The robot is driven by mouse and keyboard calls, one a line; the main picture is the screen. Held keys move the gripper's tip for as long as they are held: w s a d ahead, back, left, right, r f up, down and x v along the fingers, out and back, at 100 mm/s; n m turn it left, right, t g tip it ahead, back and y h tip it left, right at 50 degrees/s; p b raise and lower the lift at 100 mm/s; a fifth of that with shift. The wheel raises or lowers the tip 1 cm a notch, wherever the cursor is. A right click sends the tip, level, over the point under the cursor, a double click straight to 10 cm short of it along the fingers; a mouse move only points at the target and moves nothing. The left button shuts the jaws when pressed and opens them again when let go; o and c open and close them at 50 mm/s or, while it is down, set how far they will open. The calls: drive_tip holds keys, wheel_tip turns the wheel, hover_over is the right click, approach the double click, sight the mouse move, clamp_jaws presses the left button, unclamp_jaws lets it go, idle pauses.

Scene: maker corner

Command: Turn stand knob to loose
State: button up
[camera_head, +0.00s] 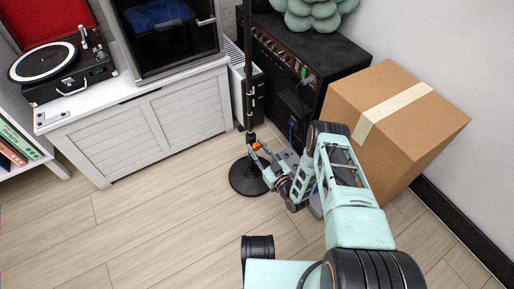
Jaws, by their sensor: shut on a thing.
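A black stand (247,90) rises as a thin upright pole from a round black base (245,178) on the floor. A small orange knob (256,146) shows low on the pole, just above the base. My gripper (259,152) reaches in from the right at the knob and is shut on it. The fingers partly cover the knob, so its turned position cannot be told.
A black amplifier (290,60) and a cardboard box (400,110) stand behind and right of my arm. A white cabinet (150,130) with a record player (60,65) is at left. The wood floor (150,230) in front is clear.

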sight(257, 145)
drive_tip(key=shift+n, duration=0.5)
drive_tip(key=o, duration=1.2)
wheel_tip(257, 145, up, 10)
